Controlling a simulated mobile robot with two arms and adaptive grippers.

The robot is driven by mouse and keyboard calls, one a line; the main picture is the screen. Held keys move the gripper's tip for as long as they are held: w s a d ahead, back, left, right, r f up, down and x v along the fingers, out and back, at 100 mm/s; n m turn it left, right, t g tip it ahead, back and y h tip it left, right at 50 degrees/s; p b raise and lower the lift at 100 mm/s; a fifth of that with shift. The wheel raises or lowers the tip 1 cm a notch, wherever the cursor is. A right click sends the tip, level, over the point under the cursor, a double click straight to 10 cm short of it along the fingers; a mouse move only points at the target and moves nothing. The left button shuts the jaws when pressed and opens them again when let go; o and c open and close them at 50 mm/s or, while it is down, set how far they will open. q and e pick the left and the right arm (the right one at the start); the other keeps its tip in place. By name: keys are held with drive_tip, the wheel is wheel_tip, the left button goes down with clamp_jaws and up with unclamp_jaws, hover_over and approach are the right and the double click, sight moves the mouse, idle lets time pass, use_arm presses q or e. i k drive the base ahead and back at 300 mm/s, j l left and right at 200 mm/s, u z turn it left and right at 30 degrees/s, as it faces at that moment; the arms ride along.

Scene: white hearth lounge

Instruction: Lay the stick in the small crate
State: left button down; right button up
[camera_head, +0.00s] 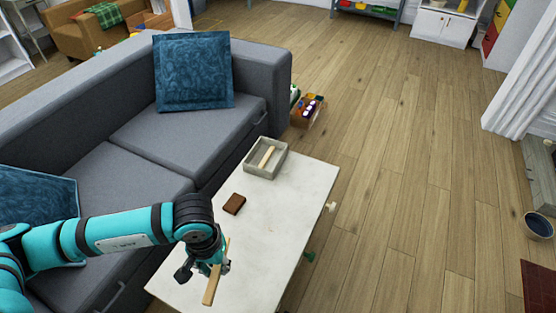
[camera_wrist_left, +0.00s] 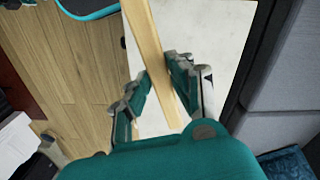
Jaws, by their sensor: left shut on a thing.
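A light wooden stick (camera_head: 211,290) is held in my left gripper (camera_head: 213,268), over the near part of the white table. In the left wrist view the stick (camera_wrist_left: 147,40) runs between the two fingers of the gripper (camera_wrist_left: 155,85), slanting across the picture. The small grey crate (camera_head: 250,168) stands at the far end of the table, apart from the gripper. Another light wooden piece (camera_head: 266,157) lies inside the crate. My right gripper is not in view.
A brown block (camera_head: 234,204) lies on the white table (camera_head: 270,222) between gripper and crate. A grey sofa (camera_head: 155,136) with blue cushions borders the table on the left. Small items show at the table's right edge. Wooden floor (camera_head: 400,170) is open to the right.

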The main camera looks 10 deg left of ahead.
sight(256, 158)
drive_tip(key=i+l+z, duration=0.45)
drive_tip(key=l, duration=0.35)
drive_tip(key=i+l+z, duration=0.45)
drive_tip(key=i+l+u, duration=0.1)
drive_tip(key=i+u, duration=0.15)
drive_tip(key=i, duration=0.25)
drive_tip(key=i+l+u, duration=0.25)
drive_tip(key=i, duration=0.25)
drive_tip(key=i+l+u, duration=0.25)
drive_tip(key=i, duration=0.25)
drive_tip(key=i+j+u, duration=0.15)
drive_tip(key=u, duration=0.3)
drive_tip(key=i+u, duration=0.3)
drive_tip(key=u, duration=0.15)
drive_tip(key=i+u, duration=0.3)
drive_tip(key=u, duration=0.15)
drive_tip(key=i+l+u, duration=0.15)
drive_tip(key=u, duration=0.3)
drive_tip(key=i, duration=0.05)
